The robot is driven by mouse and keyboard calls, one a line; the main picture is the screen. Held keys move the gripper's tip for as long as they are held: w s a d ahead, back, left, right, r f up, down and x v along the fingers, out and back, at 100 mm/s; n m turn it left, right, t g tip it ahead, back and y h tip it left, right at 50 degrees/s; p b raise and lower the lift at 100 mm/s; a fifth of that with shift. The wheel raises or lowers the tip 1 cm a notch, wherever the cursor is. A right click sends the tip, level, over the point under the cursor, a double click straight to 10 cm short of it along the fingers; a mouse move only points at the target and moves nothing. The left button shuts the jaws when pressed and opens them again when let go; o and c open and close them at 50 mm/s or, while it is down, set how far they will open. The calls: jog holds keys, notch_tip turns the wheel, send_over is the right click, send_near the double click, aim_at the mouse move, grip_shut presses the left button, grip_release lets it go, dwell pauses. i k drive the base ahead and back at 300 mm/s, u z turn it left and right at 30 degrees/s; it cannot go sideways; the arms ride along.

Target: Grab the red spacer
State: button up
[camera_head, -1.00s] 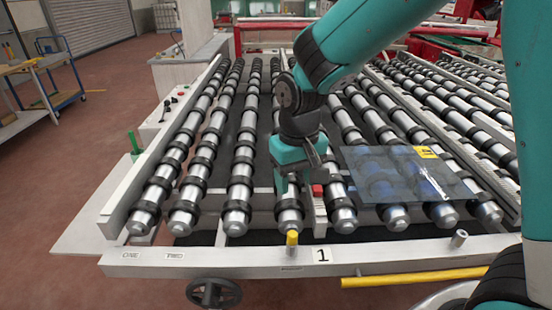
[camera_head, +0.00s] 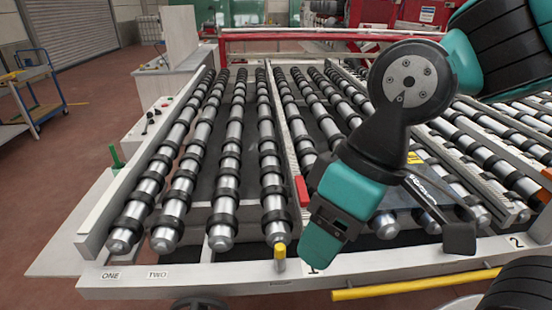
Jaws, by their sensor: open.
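The red spacer (camera_head: 302,191) is a small red block at the edge of a narrow rail between the rollers, near the front of the conveyor. My gripper (camera_head: 322,238), teal with a dark wrist, hangs just to the right of the spacer and nearer the camera. The jaws are open, and nothing shows between them. The gripper covers part of the front beam and the rollers behind it. Whether it touches the spacer cannot be told from this view.
A yellow-topped peg (camera_head: 280,257) stands on the front beam (camera_head: 190,283). A yellow bar (camera_head: 415,285) runs below. Rollers (camera_head: 228,178) fill the left side.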

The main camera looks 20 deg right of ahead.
aim_at(304, 198)
jog(key=u, duration=0.2)
jog(key=k, duration=0.5)
jog(key=u, duration=0.8)
jog(key=i, duration=0.35)
jog(key=z, duration=0.7)
jog(key=i, duration=0.75)
jog(key=z, duration=1)
jog(key=i, duration=0.25)
jog(key=z, duration=0.3)
